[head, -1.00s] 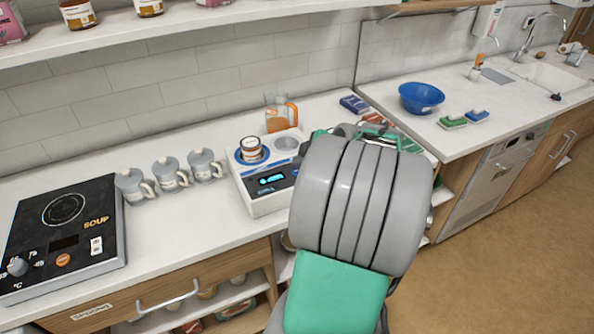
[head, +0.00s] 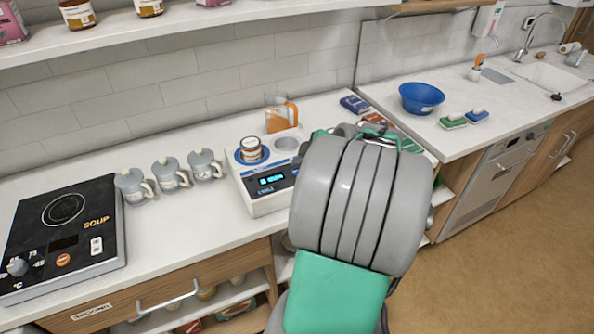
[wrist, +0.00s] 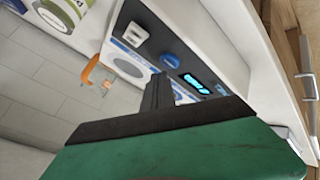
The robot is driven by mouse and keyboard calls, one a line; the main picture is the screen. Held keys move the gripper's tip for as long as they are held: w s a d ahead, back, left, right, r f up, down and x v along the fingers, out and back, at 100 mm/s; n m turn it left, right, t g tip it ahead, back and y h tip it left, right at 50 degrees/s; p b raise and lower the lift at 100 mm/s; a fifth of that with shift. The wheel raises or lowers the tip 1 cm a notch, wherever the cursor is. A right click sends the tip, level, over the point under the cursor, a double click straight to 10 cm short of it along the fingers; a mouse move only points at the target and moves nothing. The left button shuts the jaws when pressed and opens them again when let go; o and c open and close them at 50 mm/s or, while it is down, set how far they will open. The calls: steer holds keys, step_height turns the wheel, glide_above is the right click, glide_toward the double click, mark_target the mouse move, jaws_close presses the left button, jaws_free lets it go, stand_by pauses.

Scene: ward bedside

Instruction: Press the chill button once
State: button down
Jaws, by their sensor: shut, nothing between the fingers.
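The white appliance (head: 262,204) stands on the counter, with two round wells on top and a dark front panel with a lit cyan display (head: 271,180). In the wrist view the panel carries a white control (wrist: 133,35), a blue control (wrist: 171,61) and the lit display (wrist: 197,83). No label is readable, so I cannot tell which control is the chill button. My gripper (wrist: 158,88) is shut and empty, its tips in front of the panel near the blue control. Contact cannot be told. In the head view my arm hides the gripper and the panel's right part.
A lidded jar (head: 250,149) sits in the left well. An orange-handled jug (head: 282,115) stands behind the appliance. Several grey mugs (head: 170,174) and a black hotplate (head: 62,225) are to its left. A blue bowl (head: 421,97) is at right. The front counter is clear.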

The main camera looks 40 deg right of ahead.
steer(key=shift+f+b, duration=0.45)
steer(key=shift+b, duration=0.3)
steer(key=shift+f+b, duration=0.4)
steer(key=shift+b, duration=0.15)
stand_by(0.5)
stand_by(0.4)
steer(key=shift+r, duration=0.85)
steer(key=shift+r+p, duration=0.1)
steer(key=shift+p, duration=0.2)
steer(key=shift+r+p, duration=1.1)
steer(key=shift+r, duration=1.35)
